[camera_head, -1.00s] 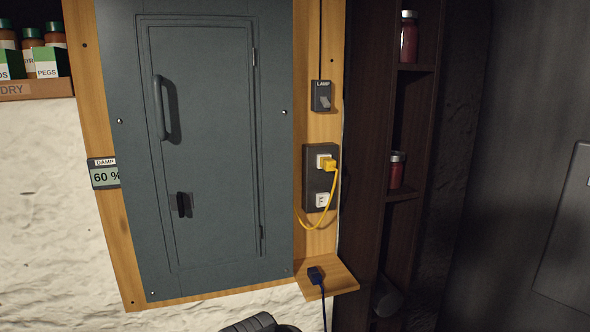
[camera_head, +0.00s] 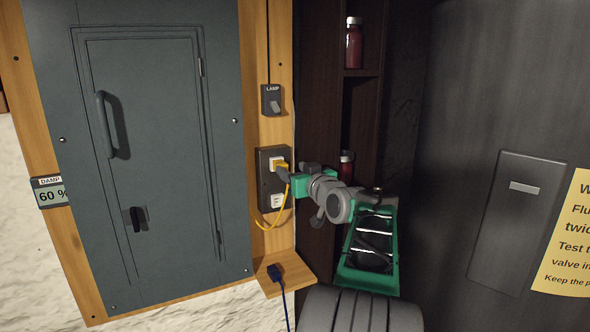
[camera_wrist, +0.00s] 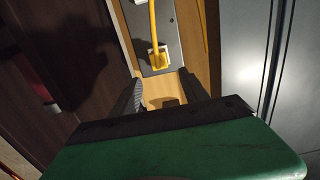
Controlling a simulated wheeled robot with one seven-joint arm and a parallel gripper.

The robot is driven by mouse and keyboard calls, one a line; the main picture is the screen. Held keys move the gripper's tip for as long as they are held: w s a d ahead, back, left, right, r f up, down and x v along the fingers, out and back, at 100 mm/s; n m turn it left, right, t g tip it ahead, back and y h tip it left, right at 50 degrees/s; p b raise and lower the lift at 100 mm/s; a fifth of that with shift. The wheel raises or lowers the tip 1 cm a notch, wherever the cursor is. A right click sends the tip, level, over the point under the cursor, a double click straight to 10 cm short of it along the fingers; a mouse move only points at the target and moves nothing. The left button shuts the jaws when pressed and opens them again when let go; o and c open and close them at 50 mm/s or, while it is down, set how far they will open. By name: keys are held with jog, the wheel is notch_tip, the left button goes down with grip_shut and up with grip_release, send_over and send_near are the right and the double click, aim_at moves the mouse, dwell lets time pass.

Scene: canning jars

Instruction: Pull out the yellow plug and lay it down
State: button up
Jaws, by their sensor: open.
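The yellow plug (camera_head: 281,167) sits in the upper socket of the dark outlet box (camera_head: 265,203), and its yellow cord (camera_head: 273,226) loops down below. My gripper (camera_head: 286,174) reaches in from the right, with its fingertips close to the plug and partly covering it. In the wrist view my gripper (camera_wrist: 162,78) is open, with dark fingers left and right. The yellow plug (camera_wrist: 159,58) shows between and just beyond the fingertips, with nothing clearly gripped. Contact cannot be told. The lower white socket (camera_head: 277,201) is empty.
A small wooden shelf (camera_head: 300,282) below the outlet holds a blue plug (camera_head: 276,272) with a cord hanging down. The lamp switch (camera_head: 271,100) is above. A grey panel door (camera_head: 150,150) stands left; shelves with red jars (camera_head: 354,43) stand right.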

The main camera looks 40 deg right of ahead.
aim_at(284, 166)
jog(key=p+x, duration=0.2)
jog(key=x, duration=0.4)
jog(key=shift+w, duration=0.25)
grip_shut()
dwell(0.7)
jog(key=shift+s, duration=0.1)
dwell(0.4)
jog(key=shift+s+f+b, duration=0.2)
jog(key=shift+s+b, duration=0.15)
jog(key=shift+b, duration=0.15)
jog(key=shift+b+v, duration=1.35)
jog(key=shift+v, duration=0.25)
jog(key=shift+a+r, duration=0.1)
